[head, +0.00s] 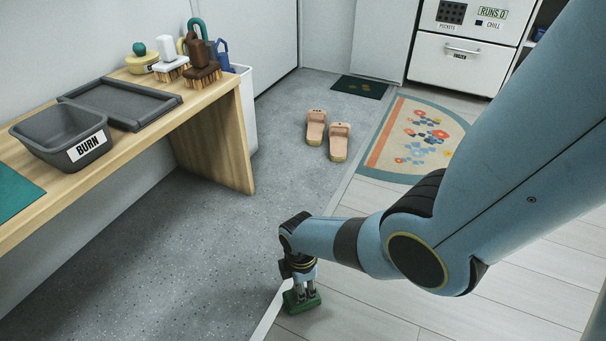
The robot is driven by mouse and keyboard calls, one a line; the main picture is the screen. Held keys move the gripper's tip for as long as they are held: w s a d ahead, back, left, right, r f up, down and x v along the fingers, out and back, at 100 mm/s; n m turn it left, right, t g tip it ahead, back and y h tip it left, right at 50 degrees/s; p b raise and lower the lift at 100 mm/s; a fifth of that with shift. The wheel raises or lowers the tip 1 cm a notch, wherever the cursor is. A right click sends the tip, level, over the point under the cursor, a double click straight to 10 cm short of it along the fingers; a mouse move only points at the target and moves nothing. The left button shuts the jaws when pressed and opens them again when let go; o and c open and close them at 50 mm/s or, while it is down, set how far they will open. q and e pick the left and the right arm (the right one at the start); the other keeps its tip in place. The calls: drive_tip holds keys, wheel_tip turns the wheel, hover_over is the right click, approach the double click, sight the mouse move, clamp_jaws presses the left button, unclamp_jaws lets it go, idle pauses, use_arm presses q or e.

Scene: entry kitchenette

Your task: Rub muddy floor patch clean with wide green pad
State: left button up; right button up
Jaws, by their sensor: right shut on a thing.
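My right gripper (303,287) reaches down in the lower middle of the head view and is shut on a green pad (302,304). The pad is at floor level by the pale strip between the grey speckled floor and the light planks. I cannot tell whether it presses on the floor or hangs just above it. No muddy patch can be made out; my right arm hides part of the plank floor. My left gripper is not in view.
A wooden bench (218,130) on the left holds a grey tub (35,135) labelled BURN, a dark tray (150,112) and brushes (203,77). Pink slippers (339,142) and a flowered rug (385,165) lie farther back. The grey floor between bench and pad is clear.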

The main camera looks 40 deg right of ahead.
drive_tip(key=shift+w+d+b, duration=0.3)
drive_tip(key=shift+w+d, duration=0.1)
drive_tip(key=shift+w, duration=0.35)
drive_tip(key=shift+w+d+b, duration=0.3)
drive_tip(key=shift+w+d, duration=0.05)
drive_tip(key=shift+w, duration=0.4)
drive_tip(key=shift+f+b, duration=0.6)
drive_tip(key=shift+f, duration=0.15)
drive_tip(key=shift+d+r, duration=0.1)
drive_tip(key=shift+d, duration=0.05)
drive_tip(key=shift+w+d, duration=0.2)
drive_tip(key=shift+d, duration=0.05)
drive_tip(key=shift+s+a, duration=0.1)
drive_tip(key=shift+a, duration=0.05)
drive_tip(key=shift+s+a, duration=0.35)
drive_tip(key=shift+a, duration=0.35)
